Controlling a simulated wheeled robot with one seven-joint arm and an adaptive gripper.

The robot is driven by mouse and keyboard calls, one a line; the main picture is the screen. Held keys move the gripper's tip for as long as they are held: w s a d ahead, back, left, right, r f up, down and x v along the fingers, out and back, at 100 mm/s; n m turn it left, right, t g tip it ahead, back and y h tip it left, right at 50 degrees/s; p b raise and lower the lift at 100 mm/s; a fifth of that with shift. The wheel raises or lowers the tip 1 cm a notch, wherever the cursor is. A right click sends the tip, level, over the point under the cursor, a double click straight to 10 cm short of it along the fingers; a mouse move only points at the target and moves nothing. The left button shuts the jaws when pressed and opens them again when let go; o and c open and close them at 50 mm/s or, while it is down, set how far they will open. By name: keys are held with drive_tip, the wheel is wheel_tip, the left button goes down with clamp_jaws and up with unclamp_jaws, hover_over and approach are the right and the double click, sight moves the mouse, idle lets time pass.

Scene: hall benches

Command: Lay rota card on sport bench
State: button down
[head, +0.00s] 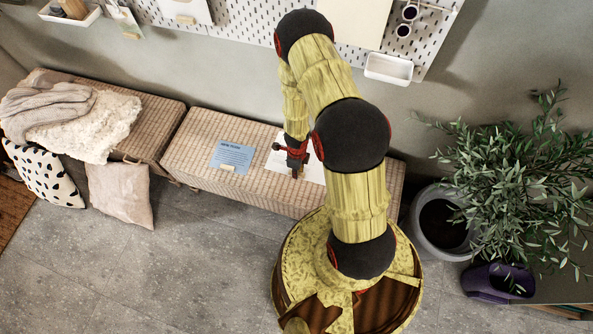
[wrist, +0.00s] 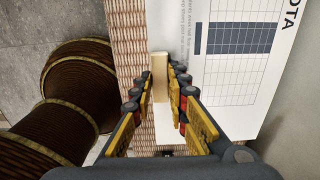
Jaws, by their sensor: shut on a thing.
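The rota card (head: 281,159) is a white sheet with a small pale wooden tab at its edge. In the wrist view the card (wrist: 225,85) shows a printed grid and the letters "OTA". My gripper (head: 297,173) is shut on the tab (wrist: 159,75); in the wrist view the fingertips (wrist: 160,83) stand either side of it. The card is flat over the right part of the middle woven bench (head: 185,155). I cannot tell whether it touches the top. My arm hides part of the card and bench in the head view.
A blue card (head: 233,155) with a tab lies on the same bench, left of the rota card. A left bench (head: 157,118) bears blankets, with cushions (head: 118,192) in front. A grey plant pot (head: 437,225) stands right. A pegboard (head: 240,22) hangs behind; grey floor lies in front.

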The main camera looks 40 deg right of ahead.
sight(296, 184)
drive_tip(key=shift+f+b, duration=4.2)
drive_tip(key=shift+f, duration=1)
drive_tip(key=c, duration=1.7)
unclamp_jaws()
drive_tip(key=shift+o, duration=0.2)
drive_tip(key=shift+r, duration=3.75)
